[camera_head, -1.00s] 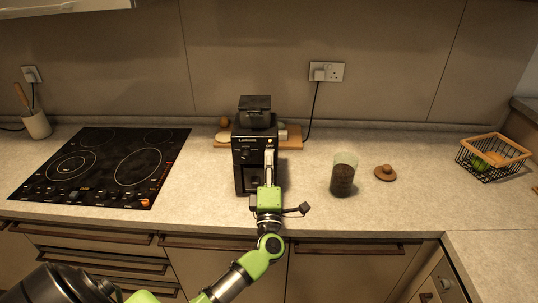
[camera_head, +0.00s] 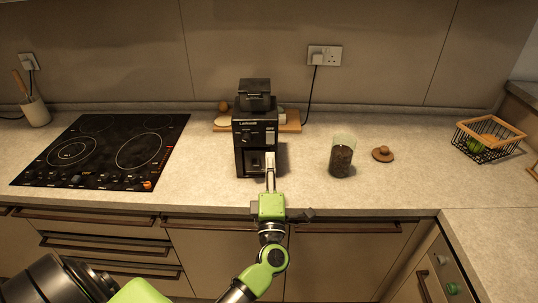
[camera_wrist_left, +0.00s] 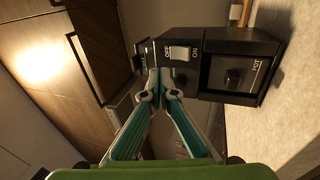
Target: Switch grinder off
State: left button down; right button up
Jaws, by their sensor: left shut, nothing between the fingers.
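The black coffee grinder (camera_head: 243,130) stands upright on the counter near the middle of the head view. In the left wrist view the grinder (camera_wrist_left: 217,90) shows sideways, with a pale rocker switch (camera_wrist_left: 180,53) between OFF and ON labels; I cannot tell which side is pressed in. My left gripper (camera_head: 270,156) is shut and empty in front of the grinder's lower right part. In the left wrist view its fingertips (camera_wrist_left: 161,96) meet a little below the switch in the picture, apparently apart from it. My right gripper is not in view.
A glass jar of dark contents (camera_head: 341,160) and a brown lid (camera_head: 382,154) lie right of the grinder. A black hob (camera_head: 105,150) is on the left, a wire basket (camera_head: 487,142) far right. A wooden board (camera_head: 292,122) lies behind the grinder. The counter in front is clear.

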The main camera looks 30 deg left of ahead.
pick_arm(q)
jog(key=shift+s+d+b, duration=0.2)
jog(key=shift+s+d, duration=0.5)
jog(key=shift+s, duration=0.35)
jog(key=shift+s+d+b, duration=0.2)
jog(key=shift+s+d, duration=0.45)
jog(key=shift+s, duration=0.35)
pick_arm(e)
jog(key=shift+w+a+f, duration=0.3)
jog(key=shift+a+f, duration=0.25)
